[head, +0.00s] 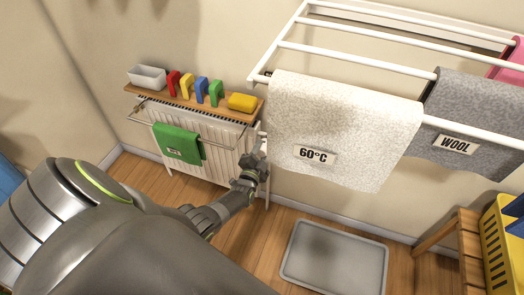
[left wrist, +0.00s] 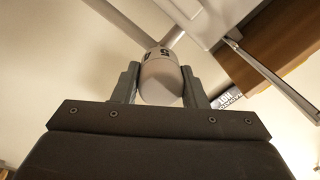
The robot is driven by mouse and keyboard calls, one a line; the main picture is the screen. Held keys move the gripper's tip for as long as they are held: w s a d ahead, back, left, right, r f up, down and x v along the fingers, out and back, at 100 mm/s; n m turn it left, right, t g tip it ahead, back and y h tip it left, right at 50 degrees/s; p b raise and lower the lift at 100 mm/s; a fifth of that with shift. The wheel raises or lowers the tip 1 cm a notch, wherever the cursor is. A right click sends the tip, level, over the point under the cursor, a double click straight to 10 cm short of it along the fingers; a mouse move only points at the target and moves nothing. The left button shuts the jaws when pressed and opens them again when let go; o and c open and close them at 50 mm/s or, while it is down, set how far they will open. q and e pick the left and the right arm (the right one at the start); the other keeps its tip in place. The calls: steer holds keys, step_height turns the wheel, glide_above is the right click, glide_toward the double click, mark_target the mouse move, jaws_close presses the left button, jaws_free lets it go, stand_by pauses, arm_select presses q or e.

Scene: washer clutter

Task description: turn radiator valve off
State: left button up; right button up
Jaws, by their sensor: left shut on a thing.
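The white radiator (head: 219,162) stands against the wall in the head view, with a wooden shelf on top. Its valve has a white rounded head with dark markings, seen between my fingers in the left wrist view (left wrist: 160,80). My left gripper (head: 256,156) is at the radiator's right end in the head view. In the left wrist view the left gripper (left wrist: 160,88) is shut on the valve head, one grey finger on each side. In the head view the valve is small and mostly hidden by the gripper. My right gripper is not in view.
The shelf (head: 215,111) holds a white tub (head: 147,77), several coloured clip-like pieces and a yellow block (head: 242,102). A green cloth (head: 178,143) hangs on the radiator rail. A drying rack with a 60°C towel (head: 340,120) overhangs at right. A grey tray (head: 335,257) lies on the floor.

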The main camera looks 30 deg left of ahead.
arm_select(q)
steer(key=shift+m, duration=0.9)
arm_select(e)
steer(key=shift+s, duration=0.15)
arm_select(q)
steer(key=o, duration=1)
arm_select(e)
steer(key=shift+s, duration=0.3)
arm_select(q)
steer(key=shift+s, duration=0.1)
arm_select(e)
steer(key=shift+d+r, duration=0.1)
arm_select(q)
steer(key=shift+s+d+p, duration=0.1)
steer(key=shift+s+p, duration=0.2)
steer(key=shift+s, duration=0.1)
steer(key=p+v, duration=0.2)
steer(key=v, duration=1.4)
steer(key=shift+s+f+p, duration=0.2)
steer(key=shift+p, duration=0.2)
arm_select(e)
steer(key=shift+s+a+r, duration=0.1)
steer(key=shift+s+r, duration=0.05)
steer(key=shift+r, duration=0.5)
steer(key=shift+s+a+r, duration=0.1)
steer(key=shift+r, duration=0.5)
